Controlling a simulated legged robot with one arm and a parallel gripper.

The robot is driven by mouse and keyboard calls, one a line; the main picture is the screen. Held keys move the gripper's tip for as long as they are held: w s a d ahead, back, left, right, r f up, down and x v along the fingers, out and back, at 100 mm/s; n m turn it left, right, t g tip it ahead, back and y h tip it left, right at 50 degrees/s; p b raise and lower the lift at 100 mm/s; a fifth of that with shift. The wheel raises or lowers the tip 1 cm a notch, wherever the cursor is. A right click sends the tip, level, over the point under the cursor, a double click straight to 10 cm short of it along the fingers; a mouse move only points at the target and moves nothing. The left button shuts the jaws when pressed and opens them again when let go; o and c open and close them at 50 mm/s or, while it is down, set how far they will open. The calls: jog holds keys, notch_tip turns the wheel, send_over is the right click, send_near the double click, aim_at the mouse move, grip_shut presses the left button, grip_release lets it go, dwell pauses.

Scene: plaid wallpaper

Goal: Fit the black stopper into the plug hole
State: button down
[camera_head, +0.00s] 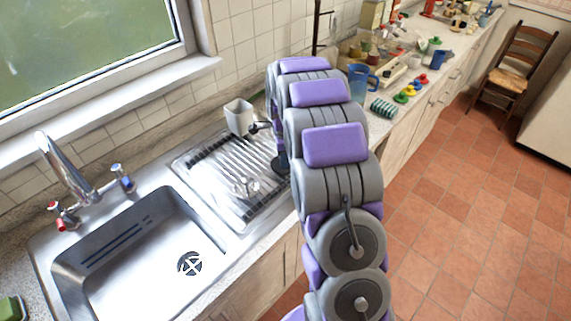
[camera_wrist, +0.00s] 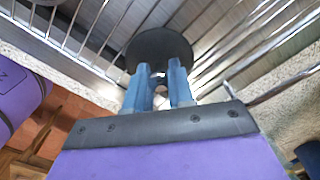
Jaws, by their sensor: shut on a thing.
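The black stopper (camera_wrist: 158,45) is a dark round disc in the wrist view. My gripper (camera_wrist: 160,82) has its blue fingers shut on the stopper's near side. In the head view a dark disc that looks like the stopper (camera_head: 281,164) shows at the left edge of my arm, over the right side of the draining rack. My arm hides most of the gripper there. The plug hole (camera_head: 190,263) is a dark, slotted round drain in the floor of the steel sink (camera_head: 130,284). It is uncovered, to the lower left of my gripper.
A tap (camera_head: 66,170) with red and blue handles stands behind the sink. Blue mugs and several small items crowd the far counter.

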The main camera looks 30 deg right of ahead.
jog(key=shift+a, duration=0.3)
jog(key=shift+d+r, duration=0.2)
jog(key=shift+d, duration=0.35)
jog(key=shift+d+r, duration=0.15)
jog(key=shift+r, duration=0.2)
jog(key=r, duration=0.1)
jog(key=r+p, duration=0.1)
jog(key=r, duration=0.1)
jog(key=shift+a+p, duration=0.2)
jog(key=shift+p, duration=0.1)
jog(key=s+r+p, duration=0.1)
jog(key=s+p, duration=0.1)
jog(key=s, duration=1.4)
jog(key=shift+d+p, duration=0.2)
jog(key=shift+p, duration=0.15)
jog(key=shift+d+f, duration=0.1)
